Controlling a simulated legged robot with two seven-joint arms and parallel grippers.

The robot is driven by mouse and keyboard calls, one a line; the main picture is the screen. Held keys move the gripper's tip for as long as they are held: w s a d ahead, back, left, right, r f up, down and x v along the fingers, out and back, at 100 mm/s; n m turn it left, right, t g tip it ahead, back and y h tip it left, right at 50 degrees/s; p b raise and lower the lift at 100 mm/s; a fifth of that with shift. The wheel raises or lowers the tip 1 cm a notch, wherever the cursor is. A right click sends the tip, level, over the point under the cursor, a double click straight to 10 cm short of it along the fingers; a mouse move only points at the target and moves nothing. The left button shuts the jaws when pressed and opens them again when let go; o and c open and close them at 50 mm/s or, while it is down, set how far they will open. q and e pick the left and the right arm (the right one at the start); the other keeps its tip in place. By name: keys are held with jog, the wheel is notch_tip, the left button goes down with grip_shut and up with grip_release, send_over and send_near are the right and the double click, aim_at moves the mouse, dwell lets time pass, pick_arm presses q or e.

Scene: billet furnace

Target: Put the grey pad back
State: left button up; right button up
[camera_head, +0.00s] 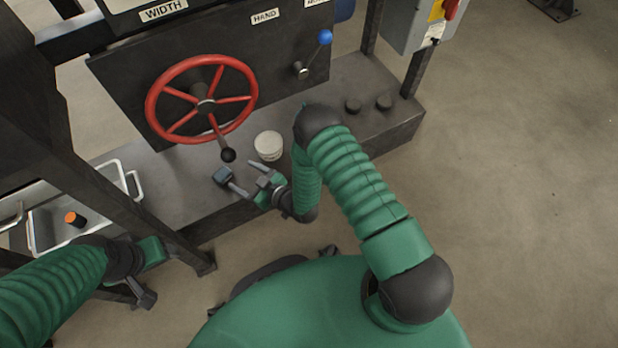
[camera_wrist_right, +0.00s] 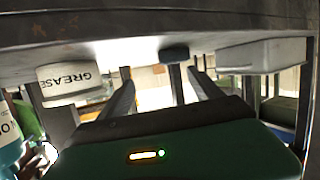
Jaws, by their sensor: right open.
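A small blue-grey block (camera_head: 222,175), which looks like the grey pad, lies on the dark ledge (camera_head: 180,200) below the red handwheel. My right gripper (camera_head: 247,178) is open and low over the ledge, pointing at the pad. In the right wrist view the pad (camera_wrist_right: 173,54) shows between the two spread fingers (camera_wrist_right: 160,90), a little beyond their tips; nothing is held. My left gripper (camera_head: 143,285) is low at the left, partly hidden, and its jaws are unclear.
A white grease tub (camera_head: 268,146) stands beside my right gripper; it also shows in the wrist view (camera_wrist_right: 68,80). The red handwheel (camera_head: 203,100) and its black handle hang close above. A metal tray (camera_head: 115,165) holds an orange-topped object (camera_head: 75,218).

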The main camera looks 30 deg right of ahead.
jog(key=s+d+r+m+g+h, duration=0.1)
jog(key=s+d+r+g+h, duration=0.15)
jog(key=d+r, duration=0.35)
jog(key=s+d+r+m+g+h, duration=0.1)
jog(key=s+d+r+g+h, duration=0.2)
jog(key=r, duration=0.5)
jog(key=s+d+r+m+g, duration=0.1)
jog(key=s+d+r+g, duration=0.1)
jog(key=s, duration=0.5)
jog(key=s+d+r+m+g, duration=0.2)
jog(key=s+r+g, duration=0.1)
jog(key=s, duration=0.5)
jog(key=shift+d+r+m+h, duration=0.25)
jog(key=shift+r+h, duration=0.2)
jog(key=shift+r, duration=0.4)
